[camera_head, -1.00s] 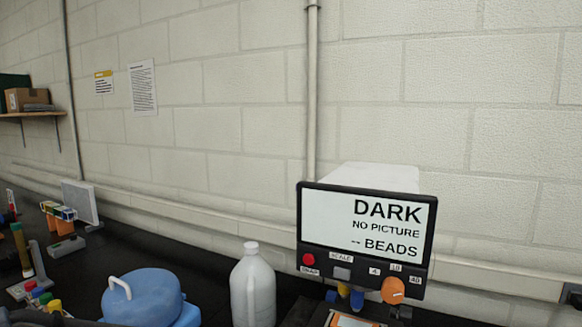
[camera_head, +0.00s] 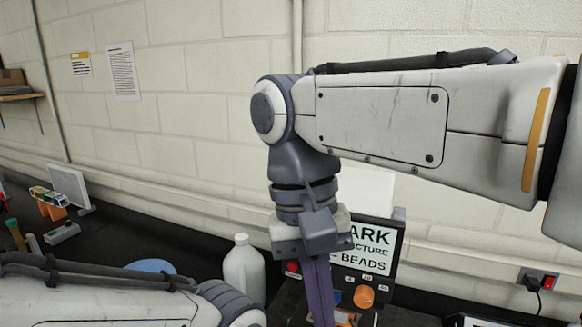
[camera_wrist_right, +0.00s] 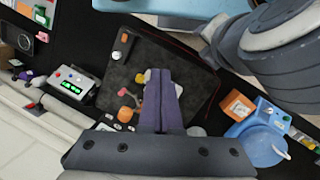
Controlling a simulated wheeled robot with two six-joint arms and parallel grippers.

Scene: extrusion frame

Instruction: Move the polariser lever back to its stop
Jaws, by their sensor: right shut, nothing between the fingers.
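The display unit (camera_head: 372,250) stands against the wall in the head view. The visible part of its screen reads "ARK", "CTURE" and "BEADS"; my right arm hides the rest. An orange knob (camera_head: 364,297) shows below the screen. My right gripper (camera_wrist_right: 160,73) is shut and empty, pointing down in front of the display unit. In the right wrist view its fingers lie over a dark panel (camera_wrist_right: 185,62), beside small orange, pink and yellow parts (camera_wrist_right: 127,99). I cannot tell which part is the polariser lever; the fingers may hide it. My left gripper is not in view.
A white jug (camera_head: 243,268) stands left of my right gripper. A blue container (camera_head: 150,266) is mostly hidden behind my left arm. A grey box with a green display (camera_wrist_right: 70,86) and an orange-and-white item (camera_wrist_right: 237,105) lie either side of the dark panel.

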